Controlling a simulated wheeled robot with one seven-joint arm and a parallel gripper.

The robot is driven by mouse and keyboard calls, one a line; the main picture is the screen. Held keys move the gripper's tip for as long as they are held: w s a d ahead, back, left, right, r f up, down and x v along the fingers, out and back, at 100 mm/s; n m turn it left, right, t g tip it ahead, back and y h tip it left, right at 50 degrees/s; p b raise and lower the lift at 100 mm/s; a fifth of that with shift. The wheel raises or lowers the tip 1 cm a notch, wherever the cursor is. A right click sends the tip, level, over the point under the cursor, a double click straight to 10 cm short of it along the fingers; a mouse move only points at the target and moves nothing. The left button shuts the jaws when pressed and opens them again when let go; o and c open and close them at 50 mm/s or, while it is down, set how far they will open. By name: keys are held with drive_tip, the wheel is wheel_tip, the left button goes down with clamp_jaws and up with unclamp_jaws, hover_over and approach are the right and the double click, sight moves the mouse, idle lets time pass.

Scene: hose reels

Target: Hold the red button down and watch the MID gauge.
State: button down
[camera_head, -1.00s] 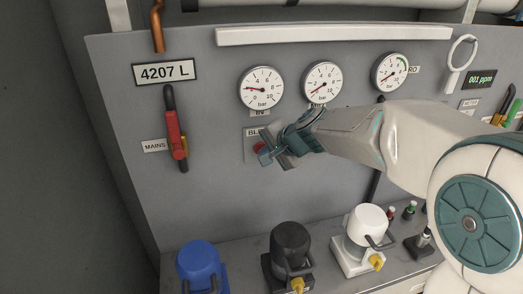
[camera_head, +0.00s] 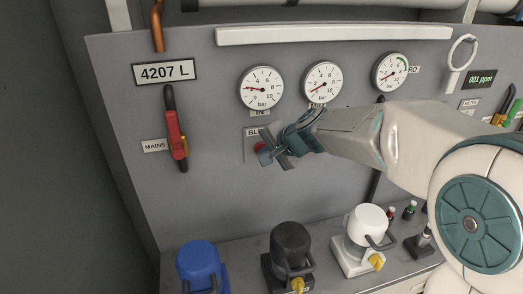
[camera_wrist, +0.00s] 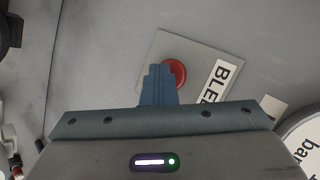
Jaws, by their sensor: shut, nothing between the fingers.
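The red button (camera_wrist: 178,73) sits on a grey plate (camera_wrist: 152,57) with a label that reads "BLE…", the rest cut off. My gripper (camera_wrist: 158,70) is shut and empty, its fingertips over the left part of the button in the wrist view. I cannot tell whether they touch it or whether it is pressed. In the head view the button (camera_head: 261,147) is partly hidden behind my gripper (camera_head: 266,156). The middle gauge (camera_head: 322,82), marked in bar, has its label partly covered by my gripper. Its needle points to the lower left, near the low end.
A left gauge (camera_head: 261,88) and a right gauge (camera_head: 390,72) flank the middle one. A red-handled MAINS lever (camera_head: 175,135) is at left. Blue (camera_head: 198,258), black (camera_head: 291,243) and white (camera_head: 367,225) capped units stand on the ledge below. The panel below the button is clear.

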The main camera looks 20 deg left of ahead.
drive_tip(key=shift+s+d+b, duration=0.4)
drive_tip(key=shift+s+d, duration=0.1)
drive_tip(key=shift+s, duration=0.3)
drive_tip(key=shift+s+d+b, duration=0.3)
drive_tip(key=shift+s+d, duration=0.15)
drive_tip(key=shift+s, duration=0.25)
drive_tip(key=shift+s+d+b, duration=0.35)
drive_tip(key=shift+s+d, duration=0.05)
drive_tip(key=shift+s, duration=0.35)
drive_tip(key=shift+s+d+b, duration=0.3)
drive_tip(key=shift+s+d, duration=0.15)
drive_tip(key=shift+s, duration=0.25)
drive_tip(key=s+d+f+n+g+h, duration=0.1)
drive_tip(key=s+d+f+h, duration=0.1)
drive_tip(key=s+d, duration=0.4)
drive_tip(key=s+d+f+n+h, duration=0.2)
drive_tip(key=s+d, duration=0.4)
drive_tip(key=d, duration=0.6)
drive_tip(key=s+d+f+n+g+h, duration=0.1)
drive_tip(key=s+d+f+h, duration=0.3)
drive_tip(key=d, duration=0.6)
drive_tip(key=shift+s+f+n+g, duration=0.3)
drive_tip(key=shift+s+f, duration=0.25)
drive_tip(key=shift+s, duration=0.4)
drive_tip(key=shift+w, duration=0.1)
